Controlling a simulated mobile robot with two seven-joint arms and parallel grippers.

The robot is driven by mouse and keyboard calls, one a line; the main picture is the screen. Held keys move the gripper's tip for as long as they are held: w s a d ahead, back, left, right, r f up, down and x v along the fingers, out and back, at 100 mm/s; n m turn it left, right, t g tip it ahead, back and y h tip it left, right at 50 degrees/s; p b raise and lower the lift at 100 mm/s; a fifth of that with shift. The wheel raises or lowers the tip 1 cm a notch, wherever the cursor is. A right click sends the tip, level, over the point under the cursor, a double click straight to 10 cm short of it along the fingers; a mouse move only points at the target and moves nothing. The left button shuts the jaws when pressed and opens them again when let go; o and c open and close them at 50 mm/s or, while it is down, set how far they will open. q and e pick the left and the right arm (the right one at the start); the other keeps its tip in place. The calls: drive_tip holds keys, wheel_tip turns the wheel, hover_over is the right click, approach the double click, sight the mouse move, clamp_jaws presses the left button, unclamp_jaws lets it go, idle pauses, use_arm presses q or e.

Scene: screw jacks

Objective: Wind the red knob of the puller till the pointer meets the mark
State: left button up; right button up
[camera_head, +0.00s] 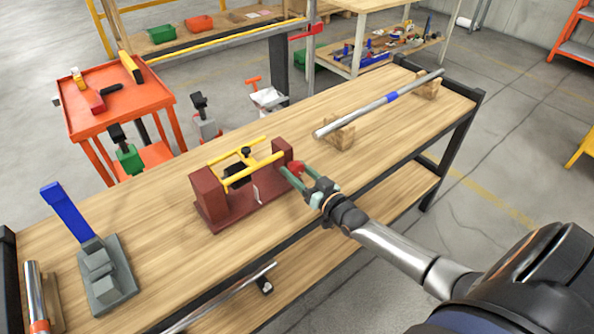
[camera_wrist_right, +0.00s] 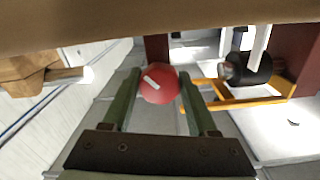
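The puller (camera_head: 215,205) is a dark red frame with two end blocks on the wooden bench, with yellow bars (camera_head: 262,163) and a black part between the blocks. Its red knob (camera_head: 297,167) is at the right end. In the right wrist view the knob (camera_wrist_right: 158,84) carries a white stripe. My right gripper (camera_head: 297,170) has green fingers on either side of the knob; in the right wrist view the fingers (camera_wrist_right: 158,88) appear to touch its sides. A small pale patch shows on the puller's front; I cannot make out pointer and mark. My left gripper is not in view.
A grey block device with a blue lever (camera_head: 68,212) stands at the bench's left. A metal rod with a blue band (camera_head: 392,97) lies on wooden blocks at the far right. An orange cart (camera_head: 140,100) stands behind. Bare bench separates puller and lever device.

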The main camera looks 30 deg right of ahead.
drive_tip(key=o, duration=0.4)
drive_tip(key=shift+s, duration=0.1)
drive_tip(key=s+d+p, duration=0.1)
drive_tip(key=s, duration=1.1)
drive_tip(key=shift+s, duration=0.15)
